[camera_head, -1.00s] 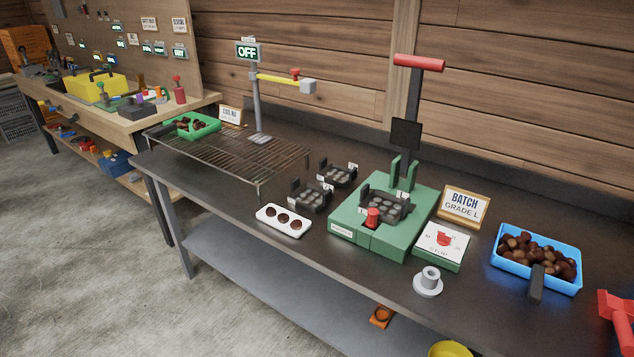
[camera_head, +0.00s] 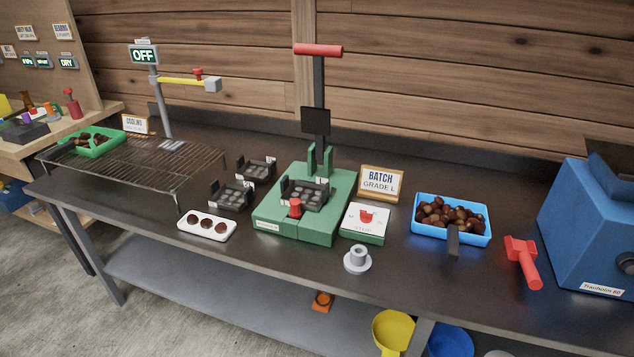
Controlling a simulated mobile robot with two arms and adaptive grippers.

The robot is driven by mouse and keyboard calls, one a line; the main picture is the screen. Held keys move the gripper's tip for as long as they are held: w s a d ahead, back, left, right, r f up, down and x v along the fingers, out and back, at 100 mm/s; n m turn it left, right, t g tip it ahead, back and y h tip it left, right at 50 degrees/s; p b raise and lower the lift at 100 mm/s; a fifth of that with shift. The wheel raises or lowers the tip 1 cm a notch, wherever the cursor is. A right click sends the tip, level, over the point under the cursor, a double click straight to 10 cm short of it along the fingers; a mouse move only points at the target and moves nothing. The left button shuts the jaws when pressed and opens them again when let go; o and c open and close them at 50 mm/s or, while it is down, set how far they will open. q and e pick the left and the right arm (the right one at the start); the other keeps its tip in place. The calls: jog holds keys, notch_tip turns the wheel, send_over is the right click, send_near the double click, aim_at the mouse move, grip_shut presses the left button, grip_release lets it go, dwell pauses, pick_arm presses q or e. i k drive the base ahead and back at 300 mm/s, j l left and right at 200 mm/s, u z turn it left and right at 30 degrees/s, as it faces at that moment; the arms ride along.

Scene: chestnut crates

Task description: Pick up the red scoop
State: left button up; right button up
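The red scoop (camera_head: 524,262) lies on the dark workbench at the right, its square head toward the back and its handle toward the bench's front edge. It sits between the blue tray of chestnuts (camera_head: 418,232) and a blue machine. Neither of my grippers shows in the head view.
The blue machine (camera_head: 590,225) stands close to the right of the scoop. A dark handle (camera_head: 453,243) sticks out at the front of the blue tray. A green press (camera_head: 318,229), a grey flanged piece (camera_head: 357,262) and a wire rack (camera_head: 190,160) stand further left. Bare bench lies around the scoop.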

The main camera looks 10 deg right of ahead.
aim_at(525, 252)
jog(key=z, duration=1.65)
